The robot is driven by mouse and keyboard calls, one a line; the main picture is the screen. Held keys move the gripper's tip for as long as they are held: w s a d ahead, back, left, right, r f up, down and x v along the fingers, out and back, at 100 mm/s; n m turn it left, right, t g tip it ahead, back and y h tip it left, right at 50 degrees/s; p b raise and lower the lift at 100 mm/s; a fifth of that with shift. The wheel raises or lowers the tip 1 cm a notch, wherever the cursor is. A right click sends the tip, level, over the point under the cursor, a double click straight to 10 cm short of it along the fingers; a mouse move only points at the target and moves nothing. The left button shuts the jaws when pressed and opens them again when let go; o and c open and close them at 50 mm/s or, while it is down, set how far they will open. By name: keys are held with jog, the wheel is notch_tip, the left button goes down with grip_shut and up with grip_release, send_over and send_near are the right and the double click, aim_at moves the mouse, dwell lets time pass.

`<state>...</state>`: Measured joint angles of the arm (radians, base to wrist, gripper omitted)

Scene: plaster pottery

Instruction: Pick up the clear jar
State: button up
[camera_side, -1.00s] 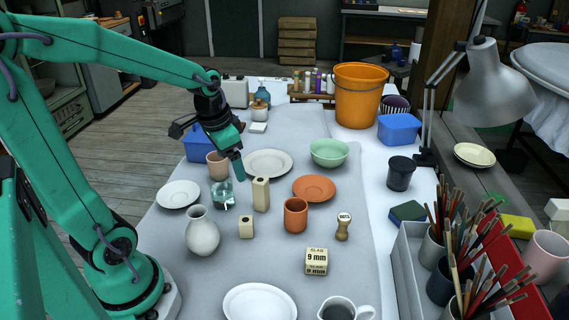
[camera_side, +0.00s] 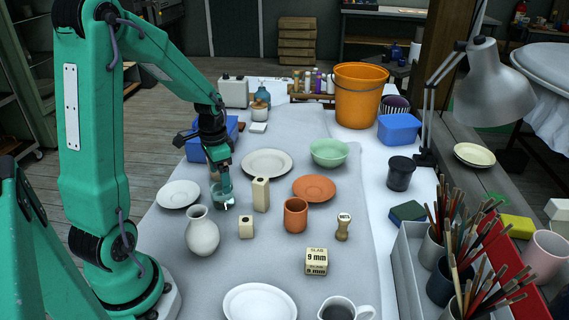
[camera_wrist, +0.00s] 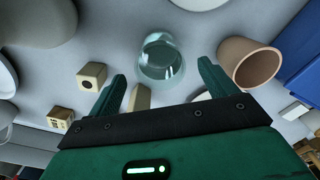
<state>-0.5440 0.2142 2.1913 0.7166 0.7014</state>
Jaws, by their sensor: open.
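The clear jar (camera_side: 215,196) stands on the grey cloth, between the white vase and the tall beige block. In the side view my gripper (camera_side: 226,203) reaches down over it and hides part of it. In the wrist view the clear jar (camera_wrist: 161,62) shows whole, upright and just ahead of the fingertips. My open gripper (camera_wrist: 162,72) has one finger towards each side of it there. I see no clear contact, and nothing is held.
The tall beige block (camera_side: 261,195) stands close on the right and the white vase (camera_side: 202,232) in front. A small holed block (camera_side: 246,227) is near. The terracotta cup (camera_wrist: 248,64) is beside the jar. An orange cup (camera_side: 295,215) stands farther right.

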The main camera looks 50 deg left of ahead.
jog(key=shift+f, duration=1.15)
jog(key=shift+f, duration=0.15)
jog(key=shift+w+f, duration=0.1)
jog(key=shift+f, duration=2.35)
jog(key=c, duration=1.3)
jog(key=shift+r, duration=0.15)
